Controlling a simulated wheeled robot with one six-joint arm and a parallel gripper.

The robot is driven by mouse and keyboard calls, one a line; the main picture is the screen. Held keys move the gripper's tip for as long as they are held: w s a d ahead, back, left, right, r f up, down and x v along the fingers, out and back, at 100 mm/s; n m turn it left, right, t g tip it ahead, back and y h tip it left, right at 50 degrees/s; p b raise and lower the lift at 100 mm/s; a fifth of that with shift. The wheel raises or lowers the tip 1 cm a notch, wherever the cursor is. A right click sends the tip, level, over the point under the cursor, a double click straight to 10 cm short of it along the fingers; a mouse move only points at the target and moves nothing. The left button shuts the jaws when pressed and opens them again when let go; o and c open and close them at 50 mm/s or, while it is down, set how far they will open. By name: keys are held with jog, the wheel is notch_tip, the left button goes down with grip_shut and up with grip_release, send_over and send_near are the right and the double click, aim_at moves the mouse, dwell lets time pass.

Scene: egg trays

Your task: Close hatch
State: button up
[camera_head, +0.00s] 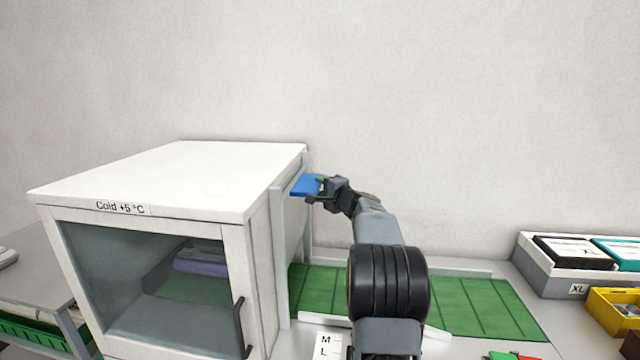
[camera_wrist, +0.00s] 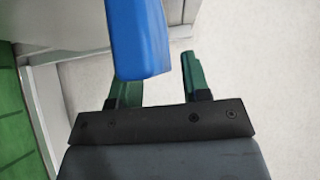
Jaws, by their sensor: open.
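The white cold cabinet (camera_head: 180,178) stands at the left, labelled "Cold +5 °C". On its right side is a grey-white hatch panel (camera_head: 296,225) between upright rails, seen at a steep angle. A blue handle-like block (camera_head: 303,186) sticks out near the top of this side. My gripper (camera_head: 318,189) is at the block. In the wrist view my gripper (camera_wrist: 158,78) has its two green fingers apart, and the blue block (camera_wrist: 138,38) reaches down towards the gap between them, nearer the left finger. I cannot tell whether they touch, or how far the hatch is open.
The glass front door (camera_head: 150,275) with a black handle looks shut; a purple item (camera_head: 200,262) lies inside. A green mat (camera_head: 480,305) lies on the bench. At the right are a box labelled XL (camera_head: 545,275) and a yellow bin (camera_head: 610,305). The wall is close behind.

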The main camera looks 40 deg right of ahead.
jog(key=shift+w, duration=0.45)
jog(key=shift+c, duration=0.4)
grip_shut()
jog(key=shift+f, duration=0.1)
